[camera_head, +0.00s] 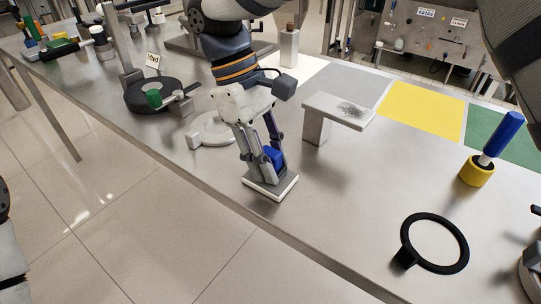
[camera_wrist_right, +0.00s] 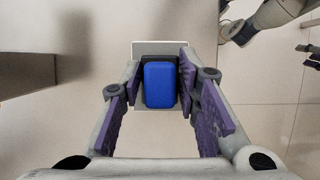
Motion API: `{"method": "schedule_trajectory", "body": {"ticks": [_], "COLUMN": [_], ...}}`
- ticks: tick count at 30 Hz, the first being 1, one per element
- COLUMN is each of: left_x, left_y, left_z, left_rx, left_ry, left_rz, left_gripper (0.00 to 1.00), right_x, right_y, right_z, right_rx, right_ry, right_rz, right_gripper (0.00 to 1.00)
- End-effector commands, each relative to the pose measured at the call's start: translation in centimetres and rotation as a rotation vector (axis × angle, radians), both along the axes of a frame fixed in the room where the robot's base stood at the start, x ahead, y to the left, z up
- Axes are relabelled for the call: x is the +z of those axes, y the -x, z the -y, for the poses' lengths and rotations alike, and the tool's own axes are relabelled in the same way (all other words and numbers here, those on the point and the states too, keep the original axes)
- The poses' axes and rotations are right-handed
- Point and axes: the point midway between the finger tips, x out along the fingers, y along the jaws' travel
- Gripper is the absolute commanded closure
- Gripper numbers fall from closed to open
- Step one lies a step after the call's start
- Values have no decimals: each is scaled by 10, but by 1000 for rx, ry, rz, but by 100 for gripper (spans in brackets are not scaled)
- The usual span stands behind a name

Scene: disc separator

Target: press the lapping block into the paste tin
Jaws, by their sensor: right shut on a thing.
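The lapping block (camera_head: 269,188) has a flat pale base and a blue grip. My right gripper (camera_head: 260,160) points down and is shut on the blue grip, which also shows between the fingers in the right wrist view (camera_wrist_right: 160,85). The block looks level, near the table's front edge in the head view. I cannot tell how far its base is above the table. A low, round, pale dish (camera_head: 212,131) sits just behind and left of the block, partly hidden by my gripper. It may be the paste tin. The block is apart from it.
Farther right are a yellow cup (camera_head: 477,174) with a blue-handled tool and a black ring (camera_head: 436,217). A black round fixture (camera_head: 150,97) stands left. The front middle table is clear.

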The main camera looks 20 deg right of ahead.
Motion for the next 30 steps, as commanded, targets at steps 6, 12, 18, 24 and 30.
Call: {"method": "schedule_trajectory", "body": {"ticks": [6, 12, 18, 24, 30], "left_x": [0, -1, 4, 9, 13], "left_y": [0, 1, -4, -10, -14], "left_z": [0, 0, 0, 0, 0], "left_rx": [0, 0, 0, 0, 0], "left_ry": [0, 0, 0, 0, 0], "left_rz": [-2, -2, 14, 36, 52], "left_gripper": [60, 60, 60, 60, 60], "right_x": [-3, -3, 11, 34, 54], "right_y": [1, 1, 0, 0, 0], "right_z": [0, 0, 0, 0, 0], "right_rx": [0, 0, -1, -1, 0], "right_ry": [-1, -1, -1, -1, -1], "right_rz": [-4, -6, 2, 3, 5], "right_gripper": [93, 93, 93, 93, 93]}}
